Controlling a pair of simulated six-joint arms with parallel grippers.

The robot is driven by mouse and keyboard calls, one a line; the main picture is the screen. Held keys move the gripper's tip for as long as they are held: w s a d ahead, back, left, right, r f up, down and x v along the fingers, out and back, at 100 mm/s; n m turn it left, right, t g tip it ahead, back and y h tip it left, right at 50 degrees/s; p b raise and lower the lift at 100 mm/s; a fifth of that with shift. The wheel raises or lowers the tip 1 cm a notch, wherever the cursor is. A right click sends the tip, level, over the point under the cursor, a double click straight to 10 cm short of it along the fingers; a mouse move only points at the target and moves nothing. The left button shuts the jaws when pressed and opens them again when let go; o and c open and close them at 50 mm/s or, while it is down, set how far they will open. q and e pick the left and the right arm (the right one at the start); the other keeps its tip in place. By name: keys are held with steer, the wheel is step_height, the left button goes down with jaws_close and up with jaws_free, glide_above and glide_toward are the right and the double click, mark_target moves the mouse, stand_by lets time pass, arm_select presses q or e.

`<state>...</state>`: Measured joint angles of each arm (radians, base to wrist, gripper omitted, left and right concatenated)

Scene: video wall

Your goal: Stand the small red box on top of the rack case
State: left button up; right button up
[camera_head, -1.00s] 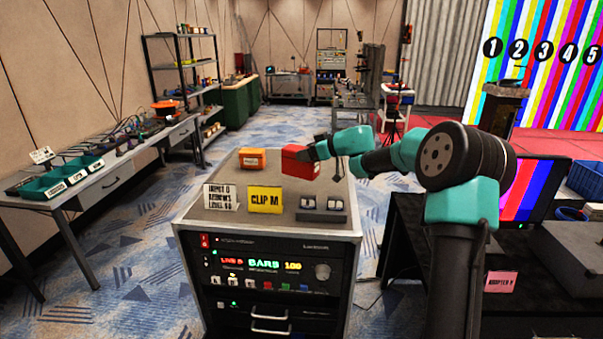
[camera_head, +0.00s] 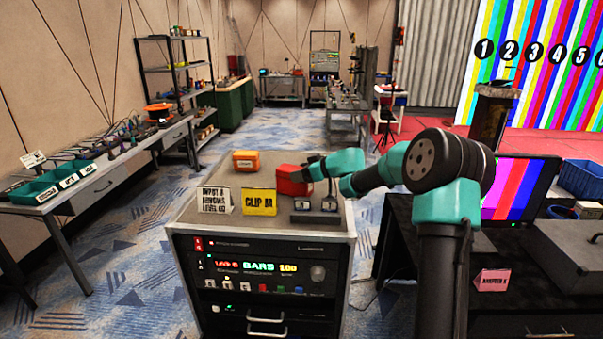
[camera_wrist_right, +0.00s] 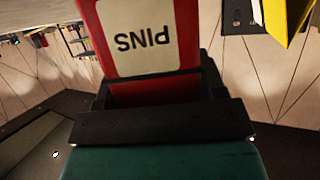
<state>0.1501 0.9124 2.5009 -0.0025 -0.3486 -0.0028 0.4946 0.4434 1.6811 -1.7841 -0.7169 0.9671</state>
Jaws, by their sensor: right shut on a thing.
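The small red box (camera_head: 290,183) is at the right part of the rack case's grey top (camera_head: 215,218) in the head view. My right gripper (camera_head: 308,178) comes in from the right and is shut on it. I cannot tell whether the box's underside touches the top. In the right wrist view, the red box (camera_wrist_right: 98,32) fills the upper middle between the dark fingers, its white PINS label upside down in the picture. My left gripper is in neither view.
An orange box (camera_head: 245,162) stands at the back of the case top. A white card (camera_head: 214,200), a yellow CLIP M card (camera_head: 260,202) and a small dark switch unit (camera_head: 317,217) line its front. A monitor (camera_head: 520,190) stands to the right.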

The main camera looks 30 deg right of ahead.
steer(key=o, duration=1.1)
steer(key=shift+f, duration=0.1)
steer(key=shift+o, duration=0.2)
steer(key=shift+r, duration=0.2)
steer(key=v, duration=1.2)
